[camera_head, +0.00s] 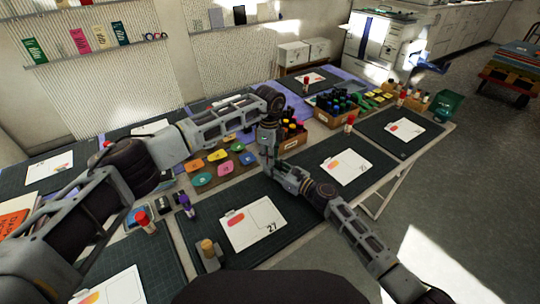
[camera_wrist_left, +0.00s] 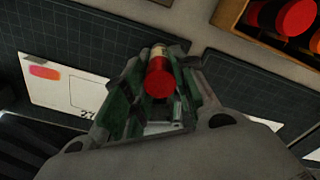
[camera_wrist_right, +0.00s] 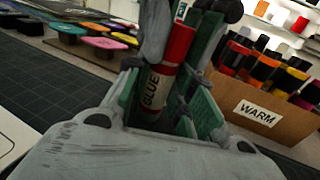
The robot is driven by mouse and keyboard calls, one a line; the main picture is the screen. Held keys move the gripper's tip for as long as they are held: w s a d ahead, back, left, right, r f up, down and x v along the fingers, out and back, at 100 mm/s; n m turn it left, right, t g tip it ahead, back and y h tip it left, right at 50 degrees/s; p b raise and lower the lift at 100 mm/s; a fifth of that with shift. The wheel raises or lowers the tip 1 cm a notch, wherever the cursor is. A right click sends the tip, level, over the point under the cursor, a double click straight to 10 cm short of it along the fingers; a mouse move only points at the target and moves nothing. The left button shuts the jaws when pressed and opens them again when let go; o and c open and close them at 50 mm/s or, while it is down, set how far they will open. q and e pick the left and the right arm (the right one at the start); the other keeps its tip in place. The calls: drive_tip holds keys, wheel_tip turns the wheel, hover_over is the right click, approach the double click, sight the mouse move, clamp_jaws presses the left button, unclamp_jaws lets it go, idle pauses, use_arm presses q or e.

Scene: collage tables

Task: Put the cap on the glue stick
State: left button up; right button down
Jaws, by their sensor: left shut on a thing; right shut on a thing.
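My left gripper (camera_head: 268,148) points down over the near middle mat and is shut on the red cap, whose round end (camera_wrist_left: 159,84) faces the left wrist camera. A small cream part shows beyond it. My right gripper (camera_head: 285,173) reaches in from the right just below the left one. It is shut on the glue stick, a tube with a white lettered label (camera_wrist_right: 153,92) and a red section above it in the right wrist view. The stick lies tilted in that view, running up between the fingers.
A card (camera_head: 252,222) lies on the near mat, with a tan-topped piece (camera_head: 208,248) beside it. A red-capped stick (camera_head: 145,223) stands to the left. A box labelled WARM (camera_wrist_right: 257,115) with several bottles stands close to both grippers.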

use_arm(q)
drive_tip(key=shift+r, duration=0.3)
idle(1.0)
drive_tip(key=shift+o, duration=0.2)
drive_tip(key=shift+a+f, duration=0.25)
drive_tip(key=shift+f, duration=0.8)
idle(1.1)
drive_tip(key=shift+r, duration=0.45)
drive_tip(key=shift+c, duration=0.2)
idle(1.1)
